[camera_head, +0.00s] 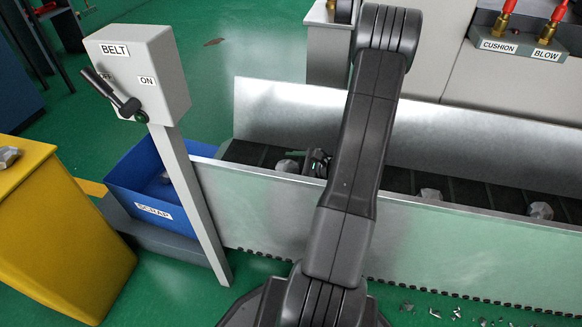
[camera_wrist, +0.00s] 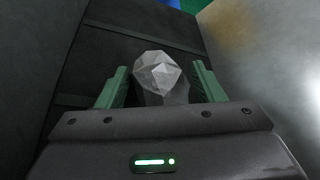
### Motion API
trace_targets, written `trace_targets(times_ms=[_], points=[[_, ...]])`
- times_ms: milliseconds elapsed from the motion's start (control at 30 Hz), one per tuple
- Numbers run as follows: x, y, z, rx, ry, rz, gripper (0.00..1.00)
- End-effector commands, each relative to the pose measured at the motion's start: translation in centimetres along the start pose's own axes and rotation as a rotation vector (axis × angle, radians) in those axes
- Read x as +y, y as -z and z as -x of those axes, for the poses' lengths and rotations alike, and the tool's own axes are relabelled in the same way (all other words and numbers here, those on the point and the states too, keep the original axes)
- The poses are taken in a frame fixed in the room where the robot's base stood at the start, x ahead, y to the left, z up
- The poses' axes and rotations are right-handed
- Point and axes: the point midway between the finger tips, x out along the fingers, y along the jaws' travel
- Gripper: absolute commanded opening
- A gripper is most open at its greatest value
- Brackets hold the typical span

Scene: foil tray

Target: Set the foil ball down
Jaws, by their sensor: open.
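A crumpled silver foil ball (camera_head: 287,166) is at the left part of the dark conveyor belt (camera_head: 246,152), between the metal side walls. My gripper (camera_head: 308,163) is low in the channel, just right of this ball. In the wrist view the foil ball (camera_wrist: 158,72) shows between and slightly beyond the two green fingers of my gripper (camera_wrist: 160,75). The fingers are open, with a gap on both sides of the ball. The ball appears to rest on the belt; its underside is hidden.
A blue SCRAP bin (camera_head: 150,208) stands beyond the belt's left end, behind the BELT lever post (camera_head: 190,190). A yellow bin (camera_head: 75,235) is at far left. The near metal wall (camera_head: 260,215) borders the channel.

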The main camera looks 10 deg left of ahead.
Motion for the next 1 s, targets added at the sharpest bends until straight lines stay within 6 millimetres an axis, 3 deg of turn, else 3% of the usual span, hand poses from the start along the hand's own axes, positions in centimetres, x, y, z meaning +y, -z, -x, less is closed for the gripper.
trace_targets(times_ms=[600,767,1000], points=[[-0.2,-0.2,10.7,0.001,0.003,-0.001,0.62],[-0.1,-0.1,11.8,0.0,0.001,0.0,0.62],[0.0,0.0,12.0,0.0,0.0,0.0,0.62]])
